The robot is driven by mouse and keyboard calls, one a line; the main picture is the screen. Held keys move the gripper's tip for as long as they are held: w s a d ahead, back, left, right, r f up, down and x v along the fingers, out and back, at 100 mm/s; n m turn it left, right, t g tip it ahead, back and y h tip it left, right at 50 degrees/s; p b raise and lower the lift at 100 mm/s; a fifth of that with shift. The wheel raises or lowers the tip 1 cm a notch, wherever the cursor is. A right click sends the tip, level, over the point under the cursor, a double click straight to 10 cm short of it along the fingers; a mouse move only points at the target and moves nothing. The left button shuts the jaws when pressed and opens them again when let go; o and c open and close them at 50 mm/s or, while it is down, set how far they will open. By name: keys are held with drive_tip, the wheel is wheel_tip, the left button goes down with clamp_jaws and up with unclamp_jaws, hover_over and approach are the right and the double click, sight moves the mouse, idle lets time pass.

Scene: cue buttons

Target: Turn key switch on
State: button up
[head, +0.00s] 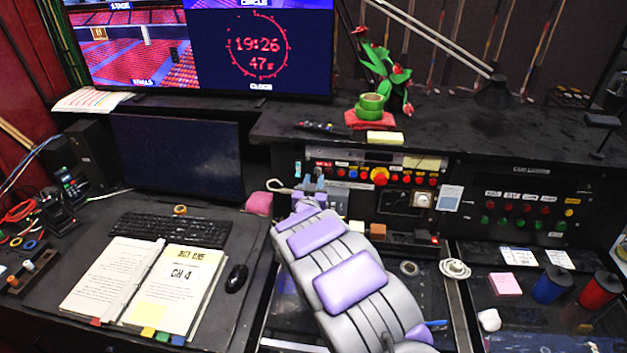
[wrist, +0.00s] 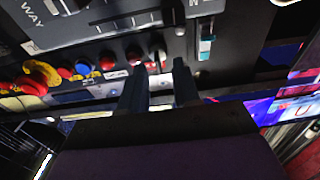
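My gripper (head: 309,184) is at the left end of the control panel (head: 345,195), at the tip of my grey and purple arm. In the wrist view my gripper (wrist: 158,82) shows two dark fingers standing apart with a gap between them. A small red and white control (wrist: 154,62) shows just beyond the gap; it may be the key switch, but it is too small and dark to be sure. I cannot tell whether the fingers touch it. The fingers and arm cover part of the panel's left end in the head view.
A yellow-ringed red button (head: 380,176) and several red buttons line the panel. A second panel (head: 530,205) stands to the right. A monitor (head: 175,160), keyboard (head: 172,229) and open binder (head: 150,285) are left of my arm. A potted plant (head: 371,104) stands on the shelf above.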

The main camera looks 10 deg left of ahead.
drive_tip(key=shift+w+d+r, duration=0.1)
drive_tip(key=shift+w+d, duration=0.1)
drive_tip(key=shift+w, duration=0.25)
drive_tip(key=shift+w+d, duration=0.15)
drive_tip(key=shift+w, duration=0.3)
drive_tip(key=shift+w+a, duration=0.1)
drive_tip(key=shift+a, duration=0.4)
drive_tip(key=shift+d, duration=0.35)
clamp_jaws()
drive_tip(key=shift+a, duration=0.1)
